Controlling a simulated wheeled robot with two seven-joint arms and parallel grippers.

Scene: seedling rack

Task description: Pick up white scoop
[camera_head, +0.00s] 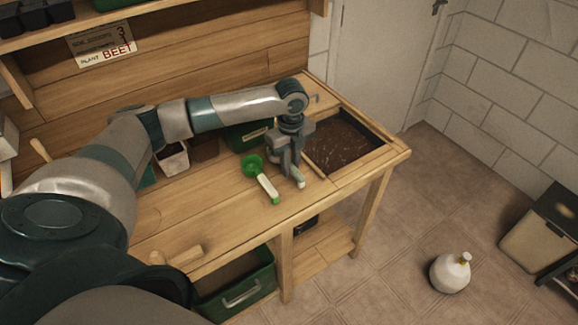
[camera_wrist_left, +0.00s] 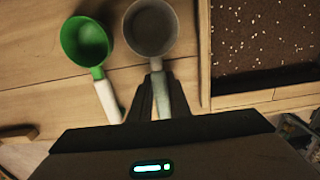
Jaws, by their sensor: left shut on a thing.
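A pale grey-white scoop (camera_wrist_left: 150,30) shows in the left wrist view, with its round bowl beyond my fingertips. My left gripper (camera_wrist_left: 152,92) is shut on its handle, which runs back between and beside the dark fingers. In the head view my left gripper (camera_head: 288,165) points down over the bench, and the light handle end (camera_head: 299,181) shows beside it; the bowl is mostly hidden there. I cannot tell whether the scoop touches the bench. My right gripper is out of view.
A green scoop with a white handle (camera_head: 264,183) lies close to the left of my gripper. A soil bed (camera_head: 345,140) is set into the bench (camera_head: 215,205) at right. Pots and a green box stand behind. The bench front is mostly clear.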

